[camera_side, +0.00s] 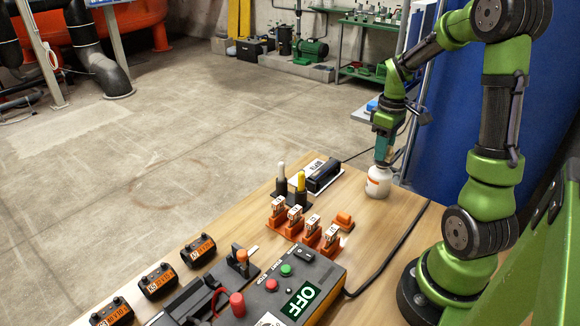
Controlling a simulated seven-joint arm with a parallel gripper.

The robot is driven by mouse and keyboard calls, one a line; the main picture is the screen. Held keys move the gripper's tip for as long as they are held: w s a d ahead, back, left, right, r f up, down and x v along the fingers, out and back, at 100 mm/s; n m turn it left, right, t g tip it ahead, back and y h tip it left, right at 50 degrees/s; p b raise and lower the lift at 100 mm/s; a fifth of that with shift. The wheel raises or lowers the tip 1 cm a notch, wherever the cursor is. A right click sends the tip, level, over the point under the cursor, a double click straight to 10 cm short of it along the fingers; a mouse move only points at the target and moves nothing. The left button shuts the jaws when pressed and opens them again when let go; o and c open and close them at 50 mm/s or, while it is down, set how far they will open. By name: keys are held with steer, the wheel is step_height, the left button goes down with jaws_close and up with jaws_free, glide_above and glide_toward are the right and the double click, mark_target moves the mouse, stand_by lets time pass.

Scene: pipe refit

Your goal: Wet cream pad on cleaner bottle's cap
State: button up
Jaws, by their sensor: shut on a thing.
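The cleaner bottle (378,184) is white with an orange-red label and stands upright on the wooden table near its far right edge. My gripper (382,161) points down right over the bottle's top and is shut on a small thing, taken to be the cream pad. The pad itself is too small and too hidden by the fingers to make out. The bottle's cap is also mostly hidden there, and I cannot tell whether the held thing touches it.
Left of the bottle are a black device on a white plate (325,175) and dark holders with white and yellow tips (300,188). Orange labelled blocks (295,217), a control box marked OFF (290,290) and black labelled blocks (158,281) stand nearer. A black cable (398,246) crosses the table.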

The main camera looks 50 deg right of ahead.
steer(key=shift+f, duration=0.85)
stand_by(0.9)
steer(key=shift+r, duration=3.55)
